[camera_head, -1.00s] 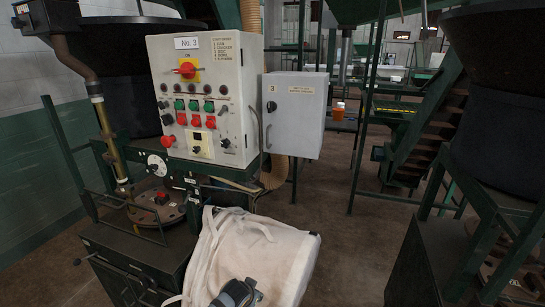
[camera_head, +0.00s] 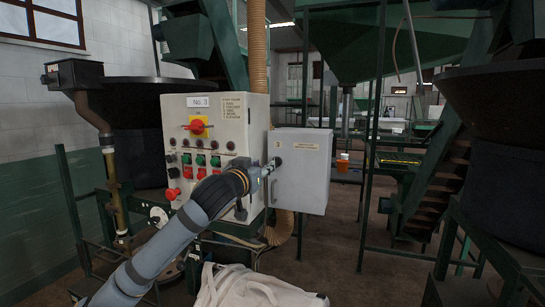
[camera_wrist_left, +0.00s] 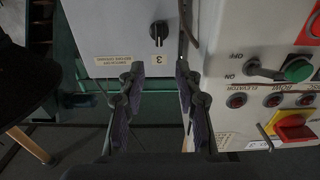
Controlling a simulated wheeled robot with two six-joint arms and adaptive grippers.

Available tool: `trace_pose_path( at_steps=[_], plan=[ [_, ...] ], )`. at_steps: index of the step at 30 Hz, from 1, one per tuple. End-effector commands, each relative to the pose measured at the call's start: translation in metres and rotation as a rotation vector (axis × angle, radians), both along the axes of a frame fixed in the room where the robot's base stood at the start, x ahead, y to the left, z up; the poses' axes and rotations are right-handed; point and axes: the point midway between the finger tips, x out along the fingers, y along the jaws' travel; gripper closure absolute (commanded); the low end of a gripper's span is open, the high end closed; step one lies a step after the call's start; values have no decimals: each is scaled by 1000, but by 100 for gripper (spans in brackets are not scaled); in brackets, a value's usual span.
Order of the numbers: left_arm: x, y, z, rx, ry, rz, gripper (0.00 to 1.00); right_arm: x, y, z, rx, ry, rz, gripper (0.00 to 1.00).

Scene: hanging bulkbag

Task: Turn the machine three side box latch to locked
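The machine three side box (camera_head: 302,180) is a grey box with a "3" label, right of the No. 3 control panel. Its latch is a small black knob on the box door; in the wrist view the latch (camera_wrist_left: 159,32) shows with its grip roughly upright in the picture. My left gripper (camera_head: 268,169) is at the box's left edge, close to the latch, which it partly hides in the head view. In the wrist view my left gripper (camera_wrist_left: 160,72) is open and empty, its fingers apart and short of the latch. My right gripper is not in view.
The control panel (camera_head: 245,122) with buttons and a red-yellow switch stands just left of the box. Green posts and a stair (camera_head: 435,185) stand to the right. Open floor (camera_head: 340,260) shows between.

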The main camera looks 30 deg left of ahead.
Motion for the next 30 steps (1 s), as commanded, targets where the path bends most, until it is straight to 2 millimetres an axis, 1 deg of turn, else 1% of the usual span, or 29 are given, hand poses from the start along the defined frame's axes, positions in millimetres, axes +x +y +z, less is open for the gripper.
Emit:
trace_pose_path(
  at_steps=[1, 3, 9, 12, 17, 24, 26, 30],
  plan=[
    [8, 0, 7, -9, 3, -3, 66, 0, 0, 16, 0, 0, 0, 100],
    [21, 5, 7, -12, 1, -2, 66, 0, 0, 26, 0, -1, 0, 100],
    [59, 12, 5, -7, 3, -2, 66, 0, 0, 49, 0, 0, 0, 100],
    [72, 17, 4, -5, 2, 0, 66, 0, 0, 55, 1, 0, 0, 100],
    [83, 19, 1, -1, 3, -1, 66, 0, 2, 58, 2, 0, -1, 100],
    [84, 20, -1, 2, 3, 0, 66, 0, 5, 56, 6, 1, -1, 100],
    [84, 19, -1, 1, 2, 0, 73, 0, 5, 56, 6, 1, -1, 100],
    [84, 19, -1, 1, 2, 0, 92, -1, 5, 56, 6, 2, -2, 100]
  ],
)
